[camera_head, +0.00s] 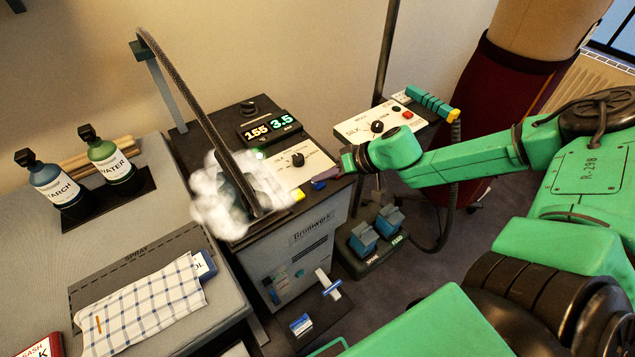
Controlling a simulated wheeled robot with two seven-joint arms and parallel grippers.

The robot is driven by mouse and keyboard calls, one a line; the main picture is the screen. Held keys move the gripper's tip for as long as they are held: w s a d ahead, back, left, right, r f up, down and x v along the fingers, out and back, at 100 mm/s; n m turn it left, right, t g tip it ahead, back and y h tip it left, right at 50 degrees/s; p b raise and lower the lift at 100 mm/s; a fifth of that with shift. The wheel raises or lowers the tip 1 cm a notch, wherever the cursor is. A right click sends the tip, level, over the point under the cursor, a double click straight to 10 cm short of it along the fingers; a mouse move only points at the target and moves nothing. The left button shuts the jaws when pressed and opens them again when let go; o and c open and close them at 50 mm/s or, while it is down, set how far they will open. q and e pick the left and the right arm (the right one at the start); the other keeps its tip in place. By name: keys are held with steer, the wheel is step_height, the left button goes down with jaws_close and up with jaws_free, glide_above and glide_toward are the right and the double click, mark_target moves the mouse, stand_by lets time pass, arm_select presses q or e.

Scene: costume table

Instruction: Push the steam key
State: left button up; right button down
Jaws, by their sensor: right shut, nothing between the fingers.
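The steam station (310,228) is a grey cabinet with a dark top and a white control panel (312,163) with a black knob. A display (269,128) above the panel reads 155 and 3.5, with a green light below it. A yellow key (298,195) shows at the panel's lower left edge, beside white steam (225,205). My left gripper is not in view.
A second panel (388,120) with a teal handle stands behind my right arm. Foot pedals (375,232) are on the floor. A hose (190,95) arches over the station. Starch (52,183) and water (108,160) bottles and a checked cloth (145,308) are on the left table.

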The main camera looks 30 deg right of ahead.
mark_target(323, 185)
steer(key=shift+f, duration=0.2)
steer(key=shift+r, duration=0.15)
steer(key=shift+r+p, duration=0.75)
steer(key=shift+r, duration=0.1)
step_height(323, 185, up, 6)
steer(key=p, duration=0.5)
steer(key=shift+p, duration=0.3)
